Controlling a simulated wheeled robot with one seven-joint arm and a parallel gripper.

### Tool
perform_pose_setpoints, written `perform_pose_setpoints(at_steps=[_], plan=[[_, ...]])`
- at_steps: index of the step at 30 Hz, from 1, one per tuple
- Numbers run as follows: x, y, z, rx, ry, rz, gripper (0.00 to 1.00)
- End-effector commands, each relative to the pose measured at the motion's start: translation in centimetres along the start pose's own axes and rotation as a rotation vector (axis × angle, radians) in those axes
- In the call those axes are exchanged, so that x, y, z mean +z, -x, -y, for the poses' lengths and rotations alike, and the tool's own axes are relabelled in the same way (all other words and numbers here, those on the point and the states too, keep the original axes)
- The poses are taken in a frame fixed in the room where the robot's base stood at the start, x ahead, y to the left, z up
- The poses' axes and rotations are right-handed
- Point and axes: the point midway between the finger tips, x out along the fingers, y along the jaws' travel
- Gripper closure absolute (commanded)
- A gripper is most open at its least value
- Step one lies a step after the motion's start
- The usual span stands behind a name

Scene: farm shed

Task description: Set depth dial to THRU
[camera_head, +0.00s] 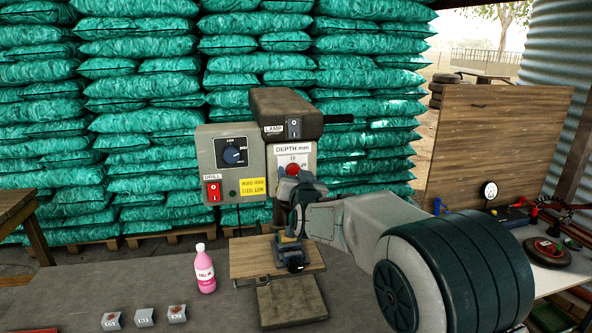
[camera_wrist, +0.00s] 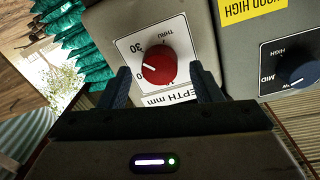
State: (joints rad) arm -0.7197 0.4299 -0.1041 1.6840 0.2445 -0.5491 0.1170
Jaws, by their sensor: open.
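The red depth dial (camera_head: 292,169) is on a white plate marked DEPTH mm on the front of the drill press. It fills the middle of the wrist view (camera_wrist: 160,67), where the plate appears upside down and tilted. Its white pointer line points left, between the 30 mark and a partly hidden mark ending in 0. The THRU mark is above the dial in that view. My gripper (camera_wrist: 161,72) is open, with one finger on each side of the dial; contact cannot be told. In the head view my gripper (camera_head: 301,187) is just below the dial and partly covers the plate.
A grey control box (camera_head: 230,165) with a blue speed knob (camera_head: 234,156) and red drill switch (camera_head: 213,191) stands left of the dial. A lamp switch (camera_head: 293,128) is above. A pink bottle (camera_head: 204,270) and several small labelled blocks (camera_head: 144,316) stand on the bench.

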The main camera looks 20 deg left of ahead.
Motion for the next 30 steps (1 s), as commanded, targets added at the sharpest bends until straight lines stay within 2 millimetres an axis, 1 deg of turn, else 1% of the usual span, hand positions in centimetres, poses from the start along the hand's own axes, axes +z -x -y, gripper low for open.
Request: perform_pose_setpoints(at_steps=[1,6,14,17,18,19,30], plan=[[-0.08,-0.44,0.00,0.001,0.000,0.001,0.41],[0.00,-1.05,-0.03,0.001,-0.001,0.000,0.41],[0.05,-1.10,-0.03,0.000,-0.001,0.000,0.41],[0.05,-1.10,-0.03,0.000,-0.001,0.000,0.67],[0.05,-1.09,-0.03,0.000,-0.001,0.000,0.78],[0.05,-1.09,-0.03,0.000,-0.001,0.000,0.86],[0.26,-1.08,-0.13,0.000,-0.039,0.001,0.86]])
